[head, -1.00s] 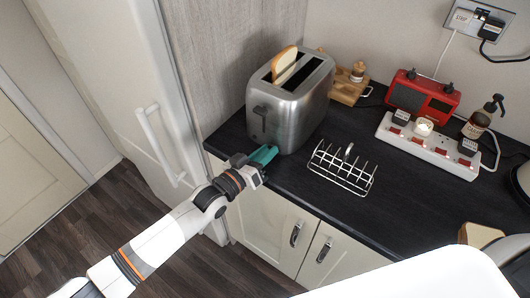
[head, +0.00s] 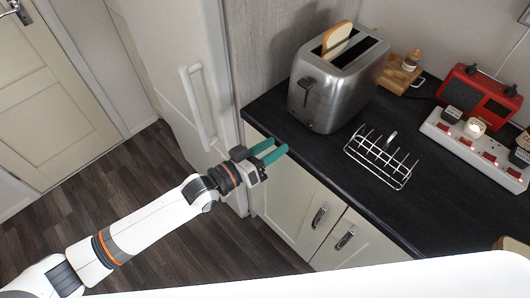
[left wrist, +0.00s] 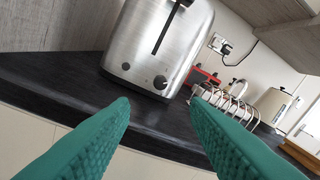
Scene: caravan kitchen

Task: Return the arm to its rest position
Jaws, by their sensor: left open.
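The silver toaster (head: 335,84) stands on the dark worktop with a slice of bread (head: 337,38) in one slot. In the left wrist view the toaster (left wrist: 155,45) shows its lever slot and, low on its front, a round browning dial (left wrist: 160,82) with a smaller knob or button (left wrist: 126,66) to its left. The dial's setting is too small to read. My left gripper (head: 276,152) is open and empty, at the worktop's front edge, short of the toaster and apart from it. Its green fingers (left wrist: 160,110) frame the dial from a distance. My right gripper is out of view.
A wire toast rack (head: 382,157) stands right of the toaster. A wooden board (head: 402,72) with a small jar, a red radio (head: 480,92) and a white power strip (head: 475,150) lie farther right. A tall pale fridge or cabinet (head: 170,60) with a handle stands at left.

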